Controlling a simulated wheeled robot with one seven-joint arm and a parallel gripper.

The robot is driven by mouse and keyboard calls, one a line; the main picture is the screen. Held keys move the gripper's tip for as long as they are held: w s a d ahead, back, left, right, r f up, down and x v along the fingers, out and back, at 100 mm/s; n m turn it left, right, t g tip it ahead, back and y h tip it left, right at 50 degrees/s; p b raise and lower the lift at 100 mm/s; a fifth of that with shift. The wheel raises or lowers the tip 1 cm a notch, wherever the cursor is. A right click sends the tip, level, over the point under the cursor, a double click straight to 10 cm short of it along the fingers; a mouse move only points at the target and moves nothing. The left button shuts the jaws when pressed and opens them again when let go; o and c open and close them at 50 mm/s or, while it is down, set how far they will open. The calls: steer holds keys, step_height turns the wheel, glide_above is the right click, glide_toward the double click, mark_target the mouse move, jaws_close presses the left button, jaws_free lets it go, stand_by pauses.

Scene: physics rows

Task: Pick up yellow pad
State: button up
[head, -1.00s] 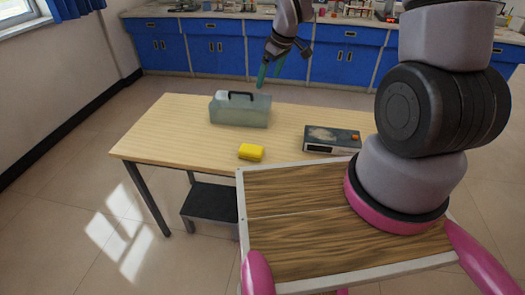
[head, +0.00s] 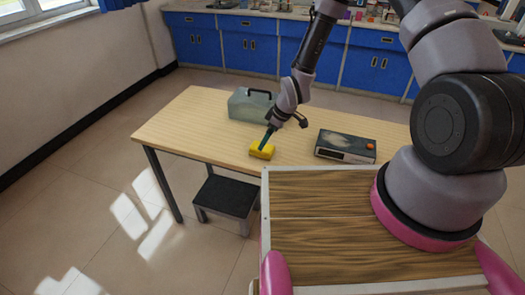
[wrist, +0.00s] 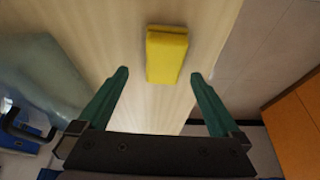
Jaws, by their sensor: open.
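The yellow pad (head: 262,151) lies on the wooden table near its front edge. In the wrist view the yellow pad (wrist: 166,54) shows whole, just beyond the fingertips and between their lines, slightly nearer the right finger. My gripper (head: 267,138) points down over the pad in the head view, its green fingers overlapping the pad's back part. In the wrist view my gripper (wrist: 158,73) is open with nothing between its fingers. Whether the fingertips touch the pad cannot be told.
A dark box device with an orange knob (head: 345,146) lies to the right. The table left of the pad is clear. A black step stool (head: 226,196) stands below.

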steer(key=x, duration=0.5)
steer(key=shift+s+f, duration=0.15)
steer(key=shift+s, duration=0.15)
steer(key=c, duration=1.3)
steer(key=shift+a, duration=0.1)
step_height(320, 180, up, 10)
steer(key=shift+r, duration=0.1)
